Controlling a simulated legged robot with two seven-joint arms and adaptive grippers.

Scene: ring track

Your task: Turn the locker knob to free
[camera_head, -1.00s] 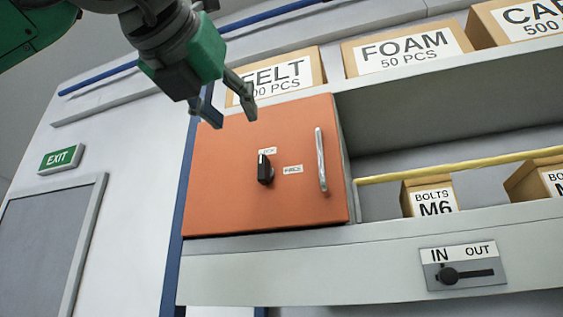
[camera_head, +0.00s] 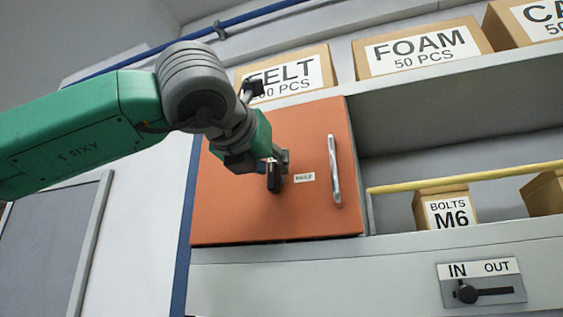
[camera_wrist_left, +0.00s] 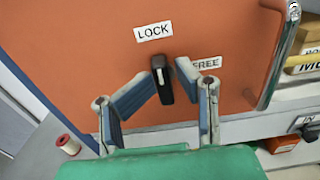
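The orange locker door (camera_head: 230,215) has a black knob (camera_head: 274,180) near its middle, which also shows in the left wrist view (camera_wrist_left: 162,80). The knob stands upright, its white mark at the end towards the LOCK label (camera_wrist_left: 153,32). The FREE label (camera_wrist_left: 205,63) is to its right. My left gripper (camera_wrist_left: 165,76) is at the knob, one finger on each side of it. The fingers look open, with narrow gaps beside the knob; contact cannot be made out. In the head view my wrist hides the LOCK label. My right gripper is not in view.
A silver door handle (camera_head: 334,170) stands to the right of the knob. Boxes marked FELT (camera_head: 285,75) and FOAM (camera_head: 424,50) sit above. A yellow bar (camera_head: 465,178) and an IN/OUT slider (camera_head: 481,283) are at the right.

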